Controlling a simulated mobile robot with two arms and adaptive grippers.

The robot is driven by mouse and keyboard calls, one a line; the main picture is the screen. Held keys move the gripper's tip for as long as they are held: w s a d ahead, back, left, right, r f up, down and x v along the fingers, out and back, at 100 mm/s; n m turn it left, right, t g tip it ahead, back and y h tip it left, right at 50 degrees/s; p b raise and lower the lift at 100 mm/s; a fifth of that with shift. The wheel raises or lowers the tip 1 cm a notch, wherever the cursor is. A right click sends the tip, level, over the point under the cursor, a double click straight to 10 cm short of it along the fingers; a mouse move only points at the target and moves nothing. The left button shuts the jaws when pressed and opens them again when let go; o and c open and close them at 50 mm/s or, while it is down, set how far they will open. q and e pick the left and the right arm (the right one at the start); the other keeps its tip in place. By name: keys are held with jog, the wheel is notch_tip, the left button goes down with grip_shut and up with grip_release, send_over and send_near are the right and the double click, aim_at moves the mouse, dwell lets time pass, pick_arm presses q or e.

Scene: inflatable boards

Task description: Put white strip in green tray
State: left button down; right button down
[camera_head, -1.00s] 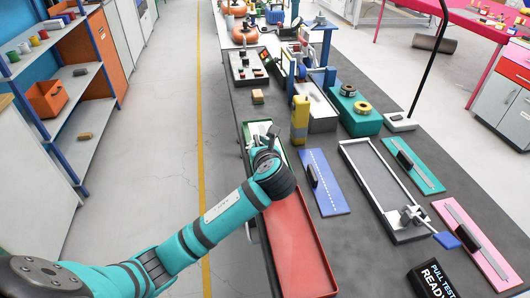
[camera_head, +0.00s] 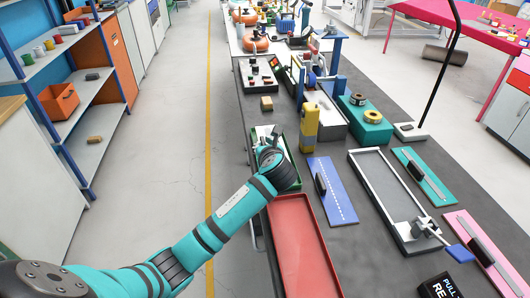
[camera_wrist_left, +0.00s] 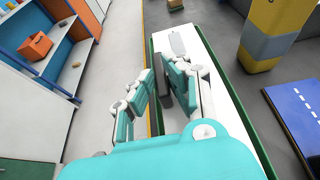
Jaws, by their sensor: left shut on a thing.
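The green tray (camera_head: 292,176) lies along the left edge of the bench, beyond the red tray; its green rim shows in the left wrist view (camera_wrist_left: 153,65). The white strip (camera_wrist_left: 205,65) is a long pale panel between the tray's green sides. I cannot tell whether it rests on the tray floor or hangs just above it. My left gripper (camera_head: 266,150) is over the tray, its fingers (camera_wrist_left: 168,85) closed around a dark grey upright piece that looks like the strip's handle. Fingers and wrist hide part of the strip. My right gripper is not in view.
An empty red tray (camera_head: 297,245) lies nearer me. A yellow and grey post (camera_head: 309,128) and a blue board (camera_head: 331,190) with a dark handle stand close to the right of the green tray. Open floor lies left of the bench.

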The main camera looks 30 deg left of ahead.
pick_arm(q)
jog(key=shift+w+a+f, duration=0.1)
jog(key=shift+w+a, duration=0.3)
jog(key=shift+w, duration=0.4)
notch_tip(320, 180, down, 3)
jog(key=shift+f, duration=0.2)
jog(key=shift+f, duration=0.15)
jog(key=c, duration=1.3)
grip_release()
